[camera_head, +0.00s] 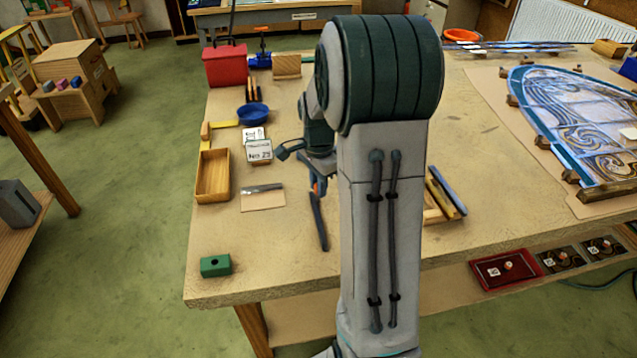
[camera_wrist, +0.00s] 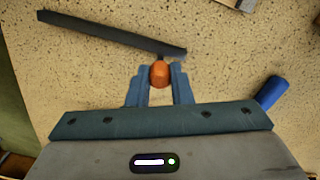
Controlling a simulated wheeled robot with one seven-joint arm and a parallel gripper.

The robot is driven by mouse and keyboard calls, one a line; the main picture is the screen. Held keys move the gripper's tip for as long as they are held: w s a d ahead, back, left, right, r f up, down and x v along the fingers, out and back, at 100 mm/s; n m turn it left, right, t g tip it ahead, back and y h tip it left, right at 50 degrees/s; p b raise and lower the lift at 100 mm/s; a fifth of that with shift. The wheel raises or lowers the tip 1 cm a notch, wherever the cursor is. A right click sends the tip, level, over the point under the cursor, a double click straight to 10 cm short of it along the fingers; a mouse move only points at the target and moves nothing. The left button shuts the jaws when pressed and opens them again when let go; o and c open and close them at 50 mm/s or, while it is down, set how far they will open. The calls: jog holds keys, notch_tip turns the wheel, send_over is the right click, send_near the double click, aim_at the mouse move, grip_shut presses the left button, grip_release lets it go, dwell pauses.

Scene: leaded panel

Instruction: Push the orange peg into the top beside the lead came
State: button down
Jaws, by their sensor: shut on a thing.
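My gripper (camera_wrist: 160,72) is shut on the orange peg (camera_wrist: 160,75), whose rounded top shows between the two blue-grey fingers in the wrist view. The dark grey lead came (camera_wrist: 105,32) lies on the tabletop just beyond the fingertips, its right end close by the peg. Whether peg and came touch, and whether the peg is in the top, I cannot tell; its lower end is hidden. In the head view the came (camera_head: 319,222) lies left of my arm, and my gripper (camera_head: 317,186) is at its far end, partly hidden.
A blue cylinder (camera_wrist: 271,92) lies right of my gripper. On the bench (camera_head: 260,278) are a green block (camera_head: 215,266), wooden tray (camera_head: 201,176), blue bowl (camera_head: 253,115) and white box (camera_head: 258,151). The leaded panel (camera_head: 585,120) is at right. The bench's front left is mostly clear.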

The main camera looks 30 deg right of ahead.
jog(key=shift+f, duration=0.2)
jog(key=c, duration=1.2)
grip_release()
notch_tip(320, 180, up, 14)
jog(key=shift+a, duration=0.1)
